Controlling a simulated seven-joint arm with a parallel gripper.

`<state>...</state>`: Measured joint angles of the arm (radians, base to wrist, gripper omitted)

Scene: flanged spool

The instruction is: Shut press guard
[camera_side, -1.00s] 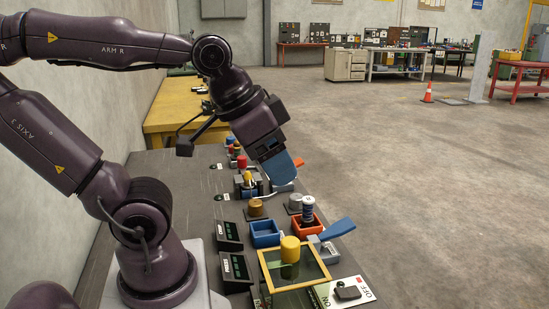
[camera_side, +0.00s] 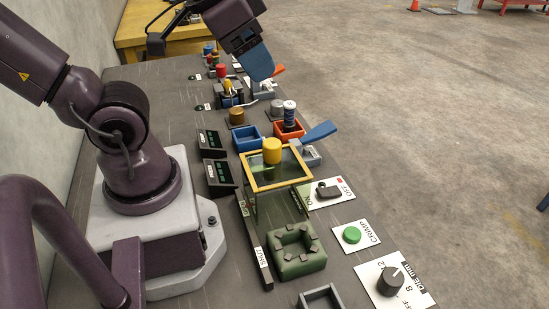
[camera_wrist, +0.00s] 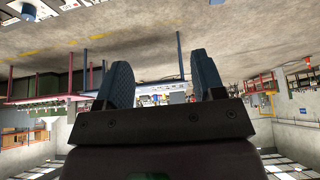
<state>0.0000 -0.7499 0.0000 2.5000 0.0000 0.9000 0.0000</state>
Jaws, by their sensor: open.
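The press guard (camera_side: 250,205) is a clear greenish box with a yellow top frame, low centre in the side view. A yellow knob (camera_side: 272,151) shows at its far edge. The guard stands at the far end of a dark rail with a "SHUT" label (camera_side: 264,257) at the near end. A green block with a ring of dark jaws (camera_side: 297,250) sits uncovered on the near side of the guard. My gripper (camera_side: 258,66) has blue fingers and is well beyond the guard, above the far part of the bench. The wrist view shows its fingers (camera_wrist: 160,62) apart and empty.
Blue (camera_side: 249,139) and orange (camera_side: 289,132) trays and a blue-handled lever (camera_side: 320,132) stand between my gripper and the guard. A switch plate (camera_side: 331,192), green button (camera_side: 352,235) and black dial (camera_side: 390,281) lie to the right. Open floor is beyond the bench's right edge.

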